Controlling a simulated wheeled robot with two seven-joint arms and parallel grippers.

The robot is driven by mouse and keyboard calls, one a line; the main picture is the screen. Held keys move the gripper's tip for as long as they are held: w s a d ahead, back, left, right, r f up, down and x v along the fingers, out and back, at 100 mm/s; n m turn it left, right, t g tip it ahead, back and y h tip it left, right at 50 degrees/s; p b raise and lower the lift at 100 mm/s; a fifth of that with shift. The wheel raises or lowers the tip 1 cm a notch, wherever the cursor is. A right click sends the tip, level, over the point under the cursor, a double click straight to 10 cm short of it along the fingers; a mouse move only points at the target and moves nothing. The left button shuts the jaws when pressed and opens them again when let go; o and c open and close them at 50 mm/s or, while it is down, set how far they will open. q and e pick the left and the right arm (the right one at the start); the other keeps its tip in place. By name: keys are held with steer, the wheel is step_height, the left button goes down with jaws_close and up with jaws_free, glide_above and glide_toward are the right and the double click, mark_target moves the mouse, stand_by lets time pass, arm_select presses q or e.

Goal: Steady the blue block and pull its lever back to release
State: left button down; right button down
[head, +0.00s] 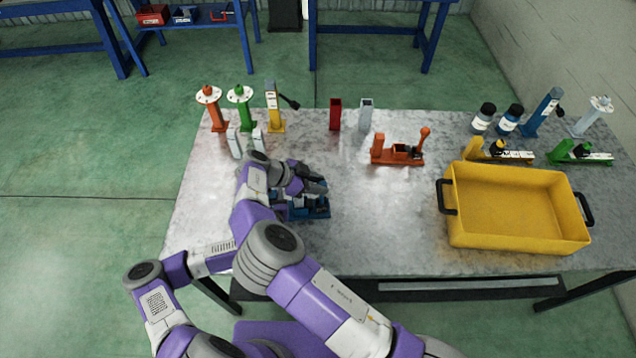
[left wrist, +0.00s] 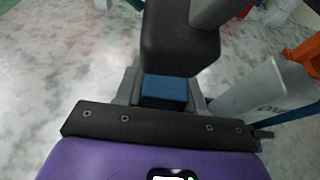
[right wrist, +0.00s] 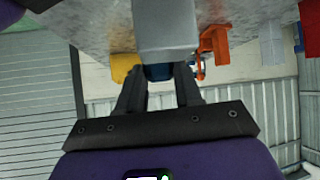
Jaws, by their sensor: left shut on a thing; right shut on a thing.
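The blue block (head: 311,212) sits near the front left of the grey table, partly covered by my arms and grippers. My left gripper (head: 284,203) is at the block, and its fingers close on blue in the left wrist view (left wrist: 165,92). My right gripper (head: 316,186) is just above and right of it. In the right wrist view a dark blue piece (right wrist: 158,72) shows between its fingers, which looks like the lever. A grey block-shaped part covers much of it. The lever's angle is hidden in the head view.
A yellow tray (head: 515,205) with black handles stands at the right. An orange clamp (head: 398,153) is behind the block to the right. Red (head: 335,114) and grey (head: 365,114) posts and several coloured fixtures line the back. The table between block and tray is clear.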

arm_select(q)
steer(key=shift+d+r, duration=0.1)
steer(key=shift+d, duration=0.2)
arm_select(e)
steer(key=shift+a+f, duration=0.25)
steer(key=shift+a, duration=0.05)
steer(key=c, duration=1.1)
jaws_free()
steer(key=shift+o, duration=1.4)
arm_select(q)
steer(key=shift+a, duration=0.1)
arm_select(e)
steer(key=shift+o, duration=0.3)
steer(key=shift+d+r, duration=0.1)
steer(key=shift+d, duration=0.1)
arm_select(q)
steer(key=shift+a, duration=0.15)
arm_select(e)
steer(key=v, duration=1.2)
steer(key=shift+w, duration=0.1)
arm_select(q)
steer(key=shift+c, duration=2.2)
jaws_free()
